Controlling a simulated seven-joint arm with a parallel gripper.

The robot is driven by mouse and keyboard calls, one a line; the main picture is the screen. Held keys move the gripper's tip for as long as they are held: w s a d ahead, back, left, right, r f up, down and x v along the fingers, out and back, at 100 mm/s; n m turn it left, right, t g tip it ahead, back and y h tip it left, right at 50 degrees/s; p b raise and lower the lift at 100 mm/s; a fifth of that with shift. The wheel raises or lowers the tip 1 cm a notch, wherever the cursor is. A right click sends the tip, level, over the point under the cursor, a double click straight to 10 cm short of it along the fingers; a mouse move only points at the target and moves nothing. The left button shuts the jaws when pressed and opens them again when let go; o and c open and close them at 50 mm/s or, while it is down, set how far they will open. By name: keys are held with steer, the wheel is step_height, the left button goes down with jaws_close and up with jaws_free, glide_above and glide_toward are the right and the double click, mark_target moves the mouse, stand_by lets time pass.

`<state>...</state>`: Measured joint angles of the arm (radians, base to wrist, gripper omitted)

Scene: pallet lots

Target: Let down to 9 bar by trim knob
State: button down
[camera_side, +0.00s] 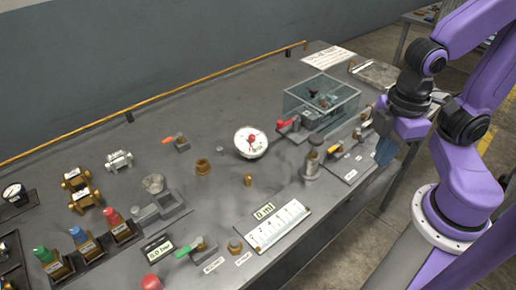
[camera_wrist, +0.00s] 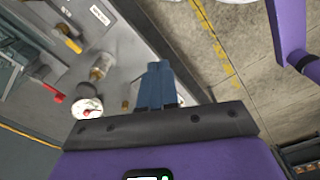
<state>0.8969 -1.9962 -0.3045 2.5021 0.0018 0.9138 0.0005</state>
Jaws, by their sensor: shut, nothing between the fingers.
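My gripper (camera_side: 385,150) hangs at the right end of the bench, beyond the plate with the yellow-handled valve. Its blue fingers (camera_wrist: 155,84) are together and empty in the wrist view, over the bench edge and floor. A round white gauge (camera_side: 250,143) with a red centre lies mid-bench; a white dial also shows in the wrist view (camera_wrist: 88,108). Its reading is too small to tell. A small display (camera_side: 160,251) at the front seems to read 0.0 bar. A brass knob (camera_side: 235,245) and a red knob (camera_side: 151,283) are near the front edge. I cannot tell which is the trim knob.
A clear bin (camera_side: 320,102) stands at the back right, beside a red-handled valve (camera_side: 287,124). A metal cylinder (camera_side: 312,162) stands upright near my gripper. A green-handled valve (camera_side: 190,248) and a white scale plate (camera_side: 278,226) are at the front. Bare bench lies at the back left.

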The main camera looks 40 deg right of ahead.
steer(key=c, duration=1.3)
jaws_free()
steer(key=shift+c, duration=0.2)
steer(key=o, duration=0.4)
steer(key=shift+w+a, duration=0.2)
steer(key=shift+w, duration=0.1)
steer(key=m, duration=1.4)
glide_above(248, 176)
steer(key=f, duration=0.2)
step_height(248, 176, down, 17)
steer(key=shift+r, duration=0.15)
jaws_close()
